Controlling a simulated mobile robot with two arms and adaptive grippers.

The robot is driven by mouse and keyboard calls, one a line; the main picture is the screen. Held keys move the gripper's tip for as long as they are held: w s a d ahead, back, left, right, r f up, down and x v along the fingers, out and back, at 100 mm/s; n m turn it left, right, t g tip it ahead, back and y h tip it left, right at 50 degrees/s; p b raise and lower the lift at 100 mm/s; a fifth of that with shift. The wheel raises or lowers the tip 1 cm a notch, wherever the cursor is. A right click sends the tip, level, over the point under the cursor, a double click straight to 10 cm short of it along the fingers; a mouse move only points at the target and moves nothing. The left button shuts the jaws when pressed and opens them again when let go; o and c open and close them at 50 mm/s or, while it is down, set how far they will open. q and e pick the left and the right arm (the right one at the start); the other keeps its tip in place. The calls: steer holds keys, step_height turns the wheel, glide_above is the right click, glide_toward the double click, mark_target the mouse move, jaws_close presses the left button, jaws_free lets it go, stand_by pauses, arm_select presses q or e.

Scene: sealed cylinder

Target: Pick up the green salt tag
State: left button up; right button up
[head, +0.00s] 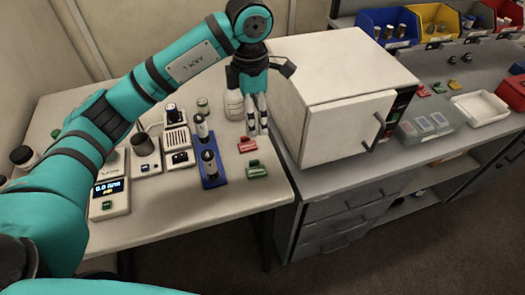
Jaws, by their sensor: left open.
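Whether a fingertip touches the tag or the table, I cannot tell. Any lettering on the tag is too small to read. My right gripper is not in view.
A blue rack (211,174) with dark-and-white cylinders stands to the left. A white bottle (234,105) is behind. A white boxy oven (340,125) stands close on the right. A scale (110,192) is at the left.

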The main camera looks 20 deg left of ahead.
arm_select(q)
step_height(320, 180, down, 3)
steer(key=s+p, duration=0.1)
steer(key=s, duration=0.2)
steer(key=p, duration=0.2)
glide_above(254, 170)
steer(key=f, duration=0.7)
steer(key=shift+w+a, duration=0.25)
steer(key=shift+s+f, duration=0.15)
steer(key=shift+f, duration=0.4)
steer(key=shift+s+d+f+p, duration=0.15)
steer(key=shift+f+p, duration=0.1)
steer(key=shift+p, duration=0.3)
step_height(254, 170, down, 4)
steer(key=shift+d+r+p, duration=0.1)
steer(key=shift+d+p, duration=0.05)
steer(key=shift+p, duration=0.85)
steer(key=shift+f, duration=0.45)
steer(key=c, duration=0.9)
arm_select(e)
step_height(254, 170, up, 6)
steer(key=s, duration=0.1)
